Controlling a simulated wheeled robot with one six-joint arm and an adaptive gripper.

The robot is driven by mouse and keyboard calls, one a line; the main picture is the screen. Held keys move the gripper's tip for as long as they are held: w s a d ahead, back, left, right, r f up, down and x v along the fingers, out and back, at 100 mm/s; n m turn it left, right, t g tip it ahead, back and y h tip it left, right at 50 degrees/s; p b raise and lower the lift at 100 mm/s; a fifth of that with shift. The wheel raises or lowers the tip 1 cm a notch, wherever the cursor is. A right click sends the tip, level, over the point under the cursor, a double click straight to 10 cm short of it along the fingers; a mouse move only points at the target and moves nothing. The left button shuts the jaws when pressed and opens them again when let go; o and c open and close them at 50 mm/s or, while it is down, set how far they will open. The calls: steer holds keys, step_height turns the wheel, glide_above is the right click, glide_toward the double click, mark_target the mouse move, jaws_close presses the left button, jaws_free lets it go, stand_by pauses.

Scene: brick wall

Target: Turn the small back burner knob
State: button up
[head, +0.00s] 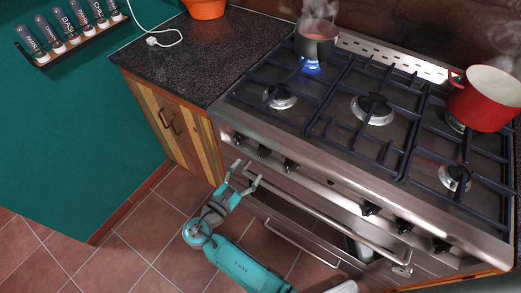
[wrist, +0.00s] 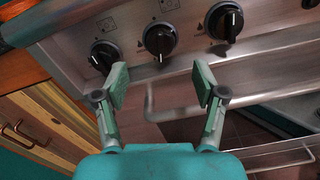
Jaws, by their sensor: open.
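Several black knobs line the steel front panel of the stove. In the wrist view I see a left knob (wrist: 103,56), a middle knob (wrist: 159,40) and a right knob (wrist: 224,20), with small burner marks beside them too unclear to read. The left group also shows in the head view, with its middle knob (head: 264,152). My gripper (head: 246,174) is open and empty, in front of and below these knobs. In the wrist view my gripper (wrist: 161,85) has the middle knob just beyond the gap between its fingers, apart from it. A blue flame (head: 312,67) burns at the back left burner.
A steaming dark saucepan (head: 317,42) stands over the flame. A red pot (head: 486,98) stands at the right. The oven handle bar (head: 325,215) runs below the knobs, close to my gripper. Wooden cabinets (head: 168,118) stand left of the stove.

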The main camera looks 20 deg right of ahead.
mark_target(261, 155)
steer(key=x, duration=0.9)
steer(key=c, duration=1.1)
